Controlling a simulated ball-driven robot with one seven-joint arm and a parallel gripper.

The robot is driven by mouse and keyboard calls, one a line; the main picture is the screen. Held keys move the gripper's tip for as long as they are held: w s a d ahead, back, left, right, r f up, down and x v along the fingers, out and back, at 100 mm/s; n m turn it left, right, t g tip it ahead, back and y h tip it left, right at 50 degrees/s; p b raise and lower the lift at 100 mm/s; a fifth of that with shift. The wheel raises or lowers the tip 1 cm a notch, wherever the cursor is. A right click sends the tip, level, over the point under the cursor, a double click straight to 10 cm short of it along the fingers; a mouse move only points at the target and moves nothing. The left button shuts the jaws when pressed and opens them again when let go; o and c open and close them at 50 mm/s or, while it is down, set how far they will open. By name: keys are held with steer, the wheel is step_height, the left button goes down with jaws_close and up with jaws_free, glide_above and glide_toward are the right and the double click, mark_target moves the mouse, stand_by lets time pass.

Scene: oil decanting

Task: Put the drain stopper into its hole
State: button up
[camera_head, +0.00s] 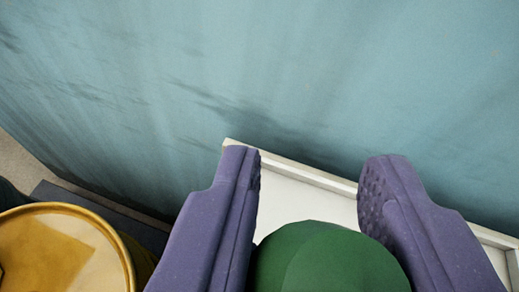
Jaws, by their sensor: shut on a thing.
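My gripper (312,168) has two purple fingers that rise from the bottom of the view. It is shut on a green, rounded thing (325,262), which looks like the drain stopper. The stopper sits low between the fingers, and its lower part is cut off by the picture's bottom edge. The drain hole does not show in this view. A white, shallow tray with a raised rim (300,172) lies beyond and below the fingers. The fingers and the stopper cover much of it.
A yellow, round container (128,245) with a shiny inside stands at the lower left, close to the left finger. A dark flat edge shows behind it. A blue-green wall (300,70) fills the top, close behind the tray. A strip of grey floor shows at far left.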

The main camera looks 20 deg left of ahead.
steer(key=shift+f+b, duration=2.2)
steer(key=shift+f, duration=0.7)
steer(key=shift+d+f+b, duration=0.1)
steer(key=shift+f+b, duration=2.05)
steer(key=shift+f, duration=0.6)
steer(key=o, duration=1.2)
steer(key=p+v, duration=0.1)
steer(key=v, duration=0.5)
steer(key=shift+s+d+r+p, duration=0.1)
steer(key=shift+s+r+p, duration=0.15)
steer(key=shift+s+p, duration=0.05)
steer(key=shift+s+d+r, duration=0.15)
steer(key=shift+s+d, duration=0.1)
steer(key=shift+s, duration=0.25)
